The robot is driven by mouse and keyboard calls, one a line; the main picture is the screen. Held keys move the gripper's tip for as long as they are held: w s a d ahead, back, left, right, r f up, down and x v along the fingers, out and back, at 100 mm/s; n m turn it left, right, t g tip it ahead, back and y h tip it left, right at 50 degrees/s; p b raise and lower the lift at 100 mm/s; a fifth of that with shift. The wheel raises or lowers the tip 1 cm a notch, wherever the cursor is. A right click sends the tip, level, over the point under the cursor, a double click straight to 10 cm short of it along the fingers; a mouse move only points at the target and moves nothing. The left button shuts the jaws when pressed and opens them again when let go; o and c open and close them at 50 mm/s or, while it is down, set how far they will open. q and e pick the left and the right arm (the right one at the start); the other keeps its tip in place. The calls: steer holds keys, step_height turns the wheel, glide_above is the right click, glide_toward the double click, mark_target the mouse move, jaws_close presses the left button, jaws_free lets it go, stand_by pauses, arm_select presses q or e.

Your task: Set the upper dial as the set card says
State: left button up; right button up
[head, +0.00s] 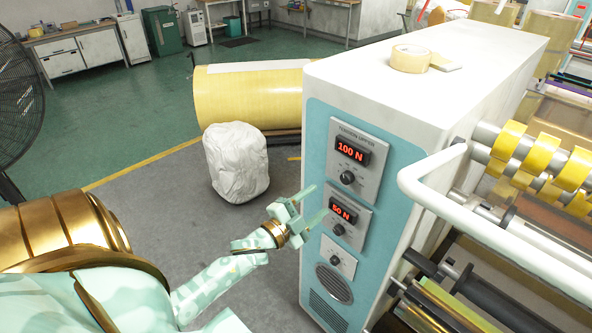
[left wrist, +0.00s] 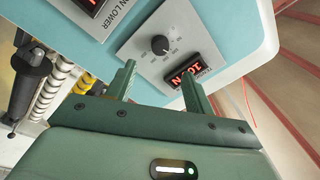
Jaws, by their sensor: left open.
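The upper dial (head: 347,177) is a small black knob below a red display (head: 352,151) that reads 100 N, on the grey tension upper panel. In the left wrist view the upper dial (left wrist: 160,45) lies ahead of my fingers, roughly between their lines, with its display (left wrist: 188,70) partly hidden by a finger. My left gripper (head: 311,205) is open and empty, left of the cabinet front and lower than the upper dial; its fingers (left wrist: 159,80) are apart from the dial. I cannot make out a readable set card. My right gripper is not in view.
A lower panel with a display (head: 343,212) reading 50 N and its dial (head: 338,230) sits below. A white pipe rail (head: 480,235) and yellow tape rolls (head: 541,157) are at right. A white sack (head: 236,163) stands on the floor. A tape roll (head: 410,58) lies on the cabinet.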

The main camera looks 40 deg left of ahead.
arm_select(q)
steer(key=s, duration=0.6)
steer(key=shift+s+a+f+b, duration=0.15)
steer(key=shift+a+f+b, duration=0.1)
steer(key=shift+a+b, duration=0.1)
steer(key=s+a+f+n+g+y+b, duration=0.1)
steer(key=s+f+n+g, duration=0.25)
steer(key=f, duration=0.95)
steer(key=s+a+f+n+g+y+b, duration=0.15)
steer(key=s+f+g, duration=0.25)
steer(key=f, duration=0.9)
steer(key=s+d+f+n+g+b, duration=0.1)
steer(key=s+d+f+g+b, duration=0.2)
steer(key=s+f, duration=0.6)
steer(key=s+d+f+n+g+b, duration=0.1)
steer(key=s+d+f+g+b, duration=0.3)
steer(key=s+f, duration=0.6)
steer(key=s+d+f+n+g+b, duration=0.1)
steer(key=s+d+f+g+b, duration=0.2)
steer(key=s+f, duration=0.7)
steer(key=shift+d+f+g+h+b, duration=0.4)
steer(key=shift+d+f+b, duration=0.85)
steer(key=shift+f+b, duration=1.6)
